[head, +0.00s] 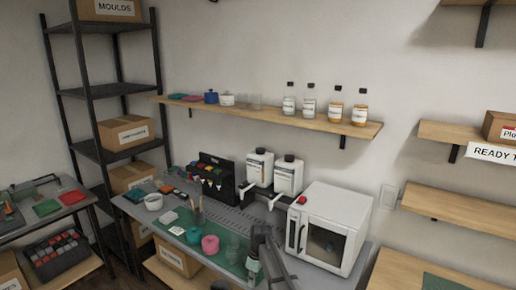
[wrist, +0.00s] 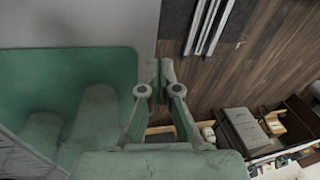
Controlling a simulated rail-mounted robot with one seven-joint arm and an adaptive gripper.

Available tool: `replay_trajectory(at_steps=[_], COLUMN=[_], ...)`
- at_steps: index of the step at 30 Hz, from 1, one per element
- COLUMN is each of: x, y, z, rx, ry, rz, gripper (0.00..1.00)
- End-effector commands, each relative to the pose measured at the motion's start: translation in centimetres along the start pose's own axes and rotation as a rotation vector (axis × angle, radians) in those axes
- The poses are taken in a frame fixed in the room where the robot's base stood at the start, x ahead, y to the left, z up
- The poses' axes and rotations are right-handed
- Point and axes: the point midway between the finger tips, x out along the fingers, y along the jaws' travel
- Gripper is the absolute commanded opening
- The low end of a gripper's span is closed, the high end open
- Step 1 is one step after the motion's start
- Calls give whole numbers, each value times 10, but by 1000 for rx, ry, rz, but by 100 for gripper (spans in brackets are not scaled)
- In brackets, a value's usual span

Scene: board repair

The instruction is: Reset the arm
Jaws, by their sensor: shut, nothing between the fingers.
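My gripper (wrist: 161,72) shows in the middle of the wrist view. Its two fingers come together at the tips, shut, with nothing seen between them. Wooden floor (wrist: 265,60) lies to the right of and behind the fingers, and a green surface (wrist: 90,65) fills the left. In the head view, part of my dark grey arm (head: 272,262) rises at the bottom, in front of the workbench and left of the white oven-like box (head: 326,232). I cannot make out the fingertips in the head view.
A wooden shelf (head: 270,118) with jars runs above. A black rack (head: 97,120) stands left.

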Motion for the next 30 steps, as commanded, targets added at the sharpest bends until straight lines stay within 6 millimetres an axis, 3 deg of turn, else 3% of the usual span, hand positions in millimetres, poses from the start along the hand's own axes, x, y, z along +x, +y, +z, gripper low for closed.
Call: replay_trajectory(at_steps=[1,6,11,15,21,30], x=[26,93,145,187,238,279], y=[-20,-57,-85,-119,-184,-297], z=[14,66,127,185,270,379], rx=[33,193,345,484,695,987], ry=[-6,-46,-102,-158,-252,-396], rz=[-15,-52,-73,-89,-108,-121], gripper=[0,0,0,0,0,0])
